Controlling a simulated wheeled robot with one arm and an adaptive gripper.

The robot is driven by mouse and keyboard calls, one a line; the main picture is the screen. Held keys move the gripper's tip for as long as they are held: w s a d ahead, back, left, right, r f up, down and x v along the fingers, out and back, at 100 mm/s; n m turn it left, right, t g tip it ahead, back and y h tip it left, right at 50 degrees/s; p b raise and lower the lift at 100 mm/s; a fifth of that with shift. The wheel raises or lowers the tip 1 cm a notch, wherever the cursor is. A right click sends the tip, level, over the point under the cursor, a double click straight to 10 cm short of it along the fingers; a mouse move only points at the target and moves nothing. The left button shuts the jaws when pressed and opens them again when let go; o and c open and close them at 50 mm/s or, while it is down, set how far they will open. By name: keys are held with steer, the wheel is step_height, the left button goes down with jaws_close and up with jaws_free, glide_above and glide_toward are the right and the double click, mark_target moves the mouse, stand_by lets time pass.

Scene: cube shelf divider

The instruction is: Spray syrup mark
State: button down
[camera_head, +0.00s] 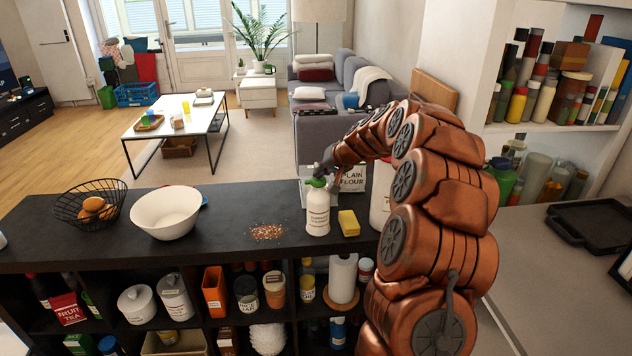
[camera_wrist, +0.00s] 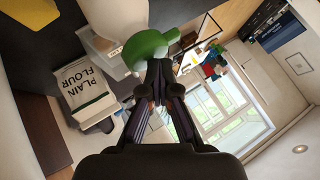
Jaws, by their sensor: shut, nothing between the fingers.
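The mark (camera_head: 267,232) is a speckled reddish-brown patch on the dark shelf top. A white spray bottle (camera_head: 318,213) with a green spray head stands upright to its right. My gripper (camera_head: 329,174) is at the bottle's top, beside the green head. In the wrist view the green head (camera_wrist: 148,46) is just beyond the fingertips of my gripper (camera_wrist: 160,68). The fingers are shut with nothing between them. I cannot tell whether they touch the head. The bottle's lower body is hidden in the wrist view.
A white bowl (camera_head: 166,213) and wire basket (camera_head: 67,207) are on the left. The top around the mark is clear. Full shelf compartments lie below.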

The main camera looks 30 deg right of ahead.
mark_target(321, 179)
stand_by(0.4)
steer(key=shift+r, duration=0.35)
steer(key=shift+r+p, duration=1.05)
steer(key=shift+r, duration=1.95)
